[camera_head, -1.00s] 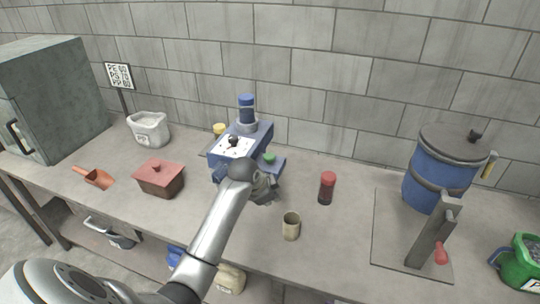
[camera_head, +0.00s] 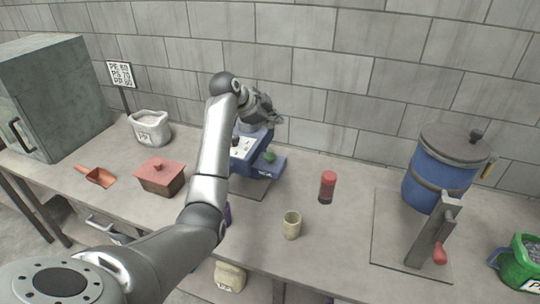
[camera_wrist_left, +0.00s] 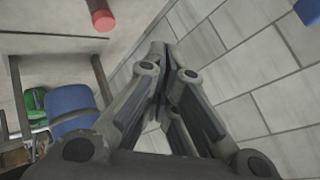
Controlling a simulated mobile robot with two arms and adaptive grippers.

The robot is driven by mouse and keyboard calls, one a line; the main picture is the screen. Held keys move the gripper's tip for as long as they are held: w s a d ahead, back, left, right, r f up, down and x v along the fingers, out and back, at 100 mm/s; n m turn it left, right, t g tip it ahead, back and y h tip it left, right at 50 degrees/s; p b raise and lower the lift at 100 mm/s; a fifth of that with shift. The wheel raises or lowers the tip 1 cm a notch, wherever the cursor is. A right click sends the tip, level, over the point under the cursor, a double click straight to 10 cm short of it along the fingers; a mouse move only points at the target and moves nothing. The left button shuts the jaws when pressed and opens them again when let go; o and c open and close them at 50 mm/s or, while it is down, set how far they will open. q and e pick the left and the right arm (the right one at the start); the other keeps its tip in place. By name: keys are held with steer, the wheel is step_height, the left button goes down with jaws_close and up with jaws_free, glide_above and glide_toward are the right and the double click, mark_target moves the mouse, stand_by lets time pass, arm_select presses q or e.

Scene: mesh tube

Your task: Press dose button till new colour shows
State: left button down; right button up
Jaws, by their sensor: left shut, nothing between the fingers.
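The blue dosing machine (camera_head: 262,170) stands at the middle back of the bench, partly hidden behind my left arm. Its white panel (camera_head: 244,148) carries a dark knob, and a green domed button (camera_head: 270,157) sits on its right side. My left gripper (camera_head: 277,120) is shut and empty. It appears above the machine, over the green button in the picture, with a gap between. The blue canister on top is hidden behind it. In the wrist view the shut fingers (camera_wrist_left: 168,62) point at the block wall, with a blue corner at upper right. My right gripper is not in view.
A red-capped jar (camera_head: 327,187) and a beige cup (camera_head: 292,225) stand right of the machine. A lidded brown box (camera_head: 160,177), an orange scoop (camera_head: 97,176) and a white bag (camera_head: 150,129) lie left. A blue barrel (camera_head: 437,175) stands right; the wall is close behind.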

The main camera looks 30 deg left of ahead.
arm_select(q)
steer(key=b, duration=0.6)
glide_above(272, 156)
step_height(272, 156, down, 7)
steer(key=shift+r, duration=0.15)
steer(key=shift+f+b, duration=0.5)
steer(key=shift+f, duration=0.6)
steer(key=shift+f, duration=0.1)
steer(key=shift+f, duration=0.3)
